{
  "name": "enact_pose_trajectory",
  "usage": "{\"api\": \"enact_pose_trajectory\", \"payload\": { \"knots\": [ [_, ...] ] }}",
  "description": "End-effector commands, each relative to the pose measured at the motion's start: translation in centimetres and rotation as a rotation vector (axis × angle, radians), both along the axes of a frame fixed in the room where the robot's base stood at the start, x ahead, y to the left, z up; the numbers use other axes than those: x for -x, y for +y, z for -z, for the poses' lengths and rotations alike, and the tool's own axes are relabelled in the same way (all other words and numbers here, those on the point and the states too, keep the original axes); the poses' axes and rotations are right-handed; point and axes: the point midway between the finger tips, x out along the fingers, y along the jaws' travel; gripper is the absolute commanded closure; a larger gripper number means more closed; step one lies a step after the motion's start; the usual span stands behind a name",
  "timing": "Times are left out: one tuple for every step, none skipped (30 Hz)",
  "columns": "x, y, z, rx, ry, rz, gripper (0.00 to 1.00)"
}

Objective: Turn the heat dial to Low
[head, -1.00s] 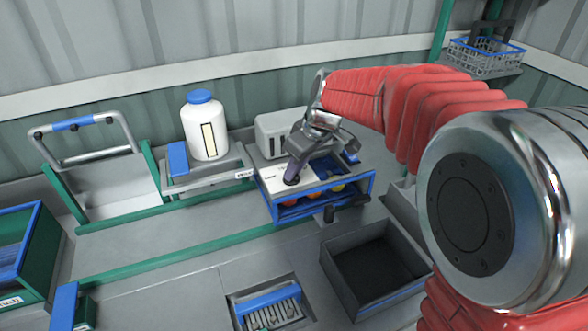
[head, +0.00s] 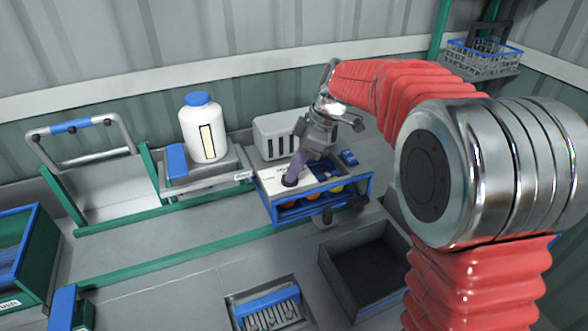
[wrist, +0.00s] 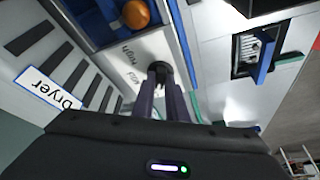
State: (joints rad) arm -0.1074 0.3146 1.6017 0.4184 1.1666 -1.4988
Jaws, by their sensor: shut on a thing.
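The heat dial (wrist: 160,70) is a dark round knob on the white panel (wrist: 146,55) of the dryer. In the wrist view the word High is readable on the panel beside it; other lettering is partly hidden or too small to read. My gripper (wrist: 162,82) is shut on the dial, its two dark fingers on either side of it. In the head view my gripper (head: 292,178) points down onto the panel, and its fingers cover much of the dial. Which mark the dial points to cannot be told.
The grey vented dryer housing (head: 275,135) stands behind the panel. A white jug with a blue cap (head: 206,135) stands left. An empty dark bin (head: 333,268) lies in front.

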Motion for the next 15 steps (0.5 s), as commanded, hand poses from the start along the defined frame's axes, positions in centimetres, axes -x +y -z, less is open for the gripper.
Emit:
{"api": "enact_pose_trajectory", "payload": {
  "knots": [
    [-0.07, -0.09, -0.01, 0.001, -0.002, -0.002, 1.0],
    [-0.07, -0.1, -0.01, 0.001, -0.002, -0.005, 1.0],
    [-0.06, -0.1, -0.01, 0.001, -0.002, -0.005, 1.0],
    [-0.06, -0.1, -0.01, 0.001, -0.002, -0.006, 1.0],
    [-0.06, -0.1, -0.01, 0.001, -0.002, -0.006, 1.0],
    [-0.06, -0.1, -0.01, 0.001, -0.002, -0.006, 1.0],
    [-0.06, -0.1, -0.01, 0.002, -0.002, -0.006, 1.0],
    [-0.06, -0.1, -0.01, 0.002, -0.002, -0.005, 1.0],
    [-0.06, -0.1, -0.01, 0.002, -0.003, -0.004, 1.0],
    [-0.07, -0.1, -0.02, 0.002, -0.003, -0.004, 1.0],
    [-0.07, -0.1, -0.01, 0.002, -0.003, -0.004, 1.0],
    [-0.07, -0.1, -0.01, 0.002, -0.003, -0.004, 0.85],
    [-0.07, -0.1, -0.02, 0.002, -0.003, -0.004, 0.83],
    [-0.06, -0.1, -0.01, 0.002, -0.003, -0.004, 0.81],
    [-0.05, -0.09, -0.01, 0.002, -0.003, -0.004, 0.78]
  ]
}}
